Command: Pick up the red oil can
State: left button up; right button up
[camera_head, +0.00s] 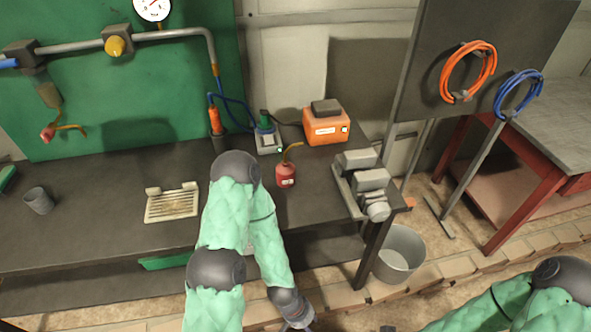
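The red oil can (285,176) stands upright on the dark workbench, with a thin yellowish spout slanting up to the right. My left arm bends over the bench just left of the can, its elbow close to it in the picture. The forearm comes back down to the bottom edge, where only a small part of my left gripper (299,323) shows. Its fingers cannot be made out, and it is well apart from the can. My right arm is at the bottom right; its gripper is outside the picture.
An orange box (325,127) stands behind the can, and a grey grinder-like machine (366,181) stands to its right. A metal grate (172,203) and grey cup (39,200) are on the left. A bucket (400,254) stands on the floor. Bench around the can's front is clear.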

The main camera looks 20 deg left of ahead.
aim_at(286, 171)
jog(key=u, duration=1.6)
jog(key=k+l+u, duration=0.1)
jog(key=l+u, duration=0.35)
jog(key=k+l+u, duration=0.15)
jog(key=l+u, duration=0.3)
jog(key=k+l+u, duration=0.2)
jog(key=u, duration=0.2)
jog(key=k+l, duration=0.15)
jog(key=l, duration=0.1)
